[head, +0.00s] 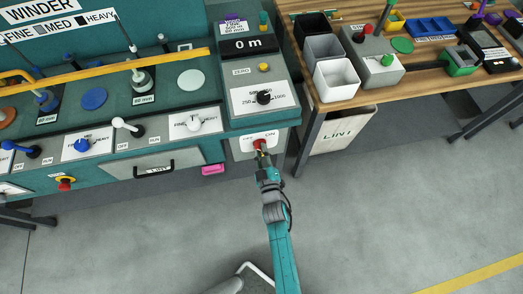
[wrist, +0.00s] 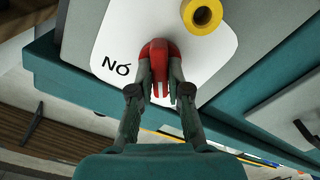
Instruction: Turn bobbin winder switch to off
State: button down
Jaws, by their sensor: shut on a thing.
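The red rotary switch (head: 259,143) sits on a white plate (head: 247,145) on the front face of the teal winder's right-hand unit. The plate reads OFF on the left and ON on the right in the head view. My gripper (head: 262,157) reaches up to the switch from below. In the wrist view the red knob (wrist: 157,48) lies between the fingers of my gripper (wrist: 162,85), which are closed on its sides. The ON lettering shows upside down to the left there; the OFF lettering is not visible in that view. The switch's exact angle is hard to tell.
Above the switch are a black dial (head: 264,97), a yellow knob (head: 264,67) and a 0 m display (head: 248,46). A drawer handle (head: 154,170) and pink box (head: 213,169) are at left. A wooden table (head: 350,95) with bins stands right. The floor in front is clear.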

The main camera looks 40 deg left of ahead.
jog(key=shift+n, duration=0.9)
jog(key=c, duration=1.1)
grip_release()
jog(key=v, duration=1.2)
